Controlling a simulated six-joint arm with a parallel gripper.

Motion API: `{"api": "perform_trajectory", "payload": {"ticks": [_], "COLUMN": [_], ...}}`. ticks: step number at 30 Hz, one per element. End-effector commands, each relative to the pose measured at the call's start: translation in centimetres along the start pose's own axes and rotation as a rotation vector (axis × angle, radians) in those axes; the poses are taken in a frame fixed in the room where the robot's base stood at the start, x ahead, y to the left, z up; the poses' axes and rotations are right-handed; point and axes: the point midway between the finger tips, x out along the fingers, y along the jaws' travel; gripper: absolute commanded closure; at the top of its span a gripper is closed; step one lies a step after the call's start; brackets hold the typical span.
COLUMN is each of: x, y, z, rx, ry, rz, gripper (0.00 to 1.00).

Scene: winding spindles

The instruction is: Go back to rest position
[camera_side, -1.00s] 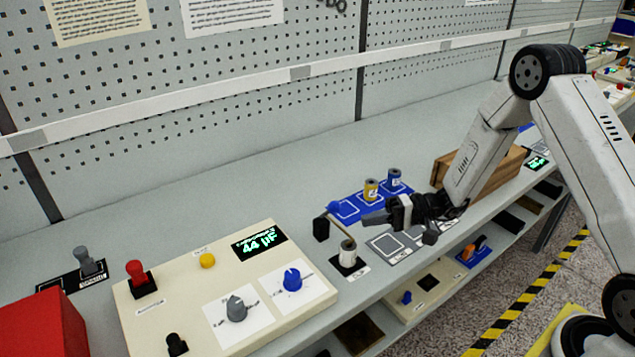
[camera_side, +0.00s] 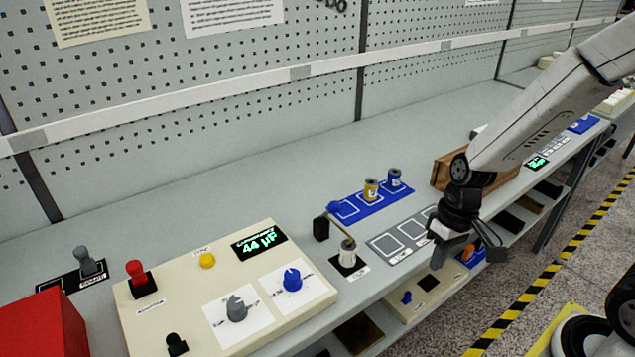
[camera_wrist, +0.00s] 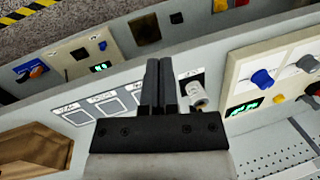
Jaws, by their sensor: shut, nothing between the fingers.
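My gripper (camera_side: 462,243) is in the side view over the front edge of the bench, right of the grey mat with outlined squares (camera_side: 383,244). In the wrist view its two dark fingers (camera_wrist: 160,72) lie close together with nothing held. A white spool (camera_side: 347,254) stands on the black winder base left of the mat; it also shows in the wrist view (camera_wrist: 197,95), right of the fingers. A yellow spool (camera_side: 371,190) and a blue spool (camera_side: 394,179) stand on the blue mat (camera_side: 345,209) behind, clear of my gripper.
A wooden box (camera_side: 442,172) stands on the bench behind my arm. A cream control panel (camera_side: 185,285) with knobs and a lit display is at front left, beside a red box (camera_side: 40,325). A lower shelf panel (camera_side: 425,290) juts out below the front edge. The back of the bench is clear.

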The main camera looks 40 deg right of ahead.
Motion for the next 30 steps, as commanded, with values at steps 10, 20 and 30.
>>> {"api": "perform_trajectory", "payload": {"ticks": [10, 20, 30], "x": [-2.6, -3.0, -3.0], "y": [0.9, 0.9, 0.9], "z": [-0.3, -0.4, -0.4], "rx": [-0.113, -0.129, -0.129], "ry": [0.244, 0.281, 0.279], "rz": [0.183, 0.198, 0.197], "gripper": [1.0, 1.0, 1.0]}}
